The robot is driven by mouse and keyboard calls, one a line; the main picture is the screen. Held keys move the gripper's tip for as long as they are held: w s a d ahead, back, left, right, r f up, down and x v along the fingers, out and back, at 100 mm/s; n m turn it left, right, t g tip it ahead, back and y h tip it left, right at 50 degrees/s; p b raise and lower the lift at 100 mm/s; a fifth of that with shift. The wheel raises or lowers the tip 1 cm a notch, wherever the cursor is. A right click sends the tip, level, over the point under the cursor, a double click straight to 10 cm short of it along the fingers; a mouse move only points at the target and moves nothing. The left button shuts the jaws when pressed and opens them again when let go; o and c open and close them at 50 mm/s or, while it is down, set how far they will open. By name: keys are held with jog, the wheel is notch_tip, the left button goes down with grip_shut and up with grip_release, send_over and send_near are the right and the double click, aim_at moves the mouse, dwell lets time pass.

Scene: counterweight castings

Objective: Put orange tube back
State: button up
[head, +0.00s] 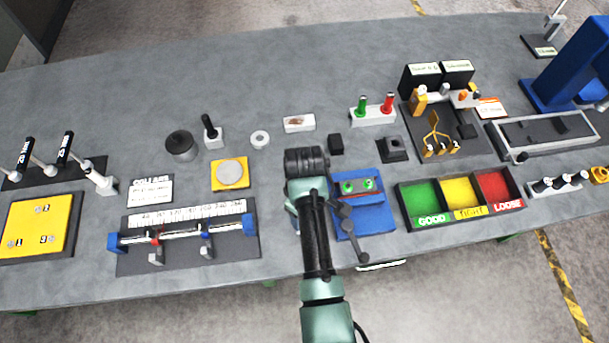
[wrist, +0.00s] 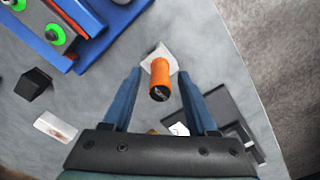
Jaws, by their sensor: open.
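The orange tube (wrist: 161,78), with a dark end, shows in the wrist view. It appears to stand on or in a small pale block (wrist: 157,54), partly hidden behind it. My gripper (wrist: 159,72) is open, with one blue finger on each side of the tube. A gap shows on both sides, so the fingers do not seem to touch it. In the head view I cannot make out this tube; my arm covers that part of the table.
A blue fixture (head: 372,216) with green rings stands just right of my arm in the head view. A ruler stand (head: 188,258) lies to the left. A sorting tray (head: 461,214) stands farther right. A black block (head: 336,145) lies near my wrist.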

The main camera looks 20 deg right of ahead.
notch_tip(320, 180, up, 11)
jog(key=shift+r, duration=0.2)
jog(key=shift+r+p, duration=0.5)
jog(key=shift+r, duration=0.05)
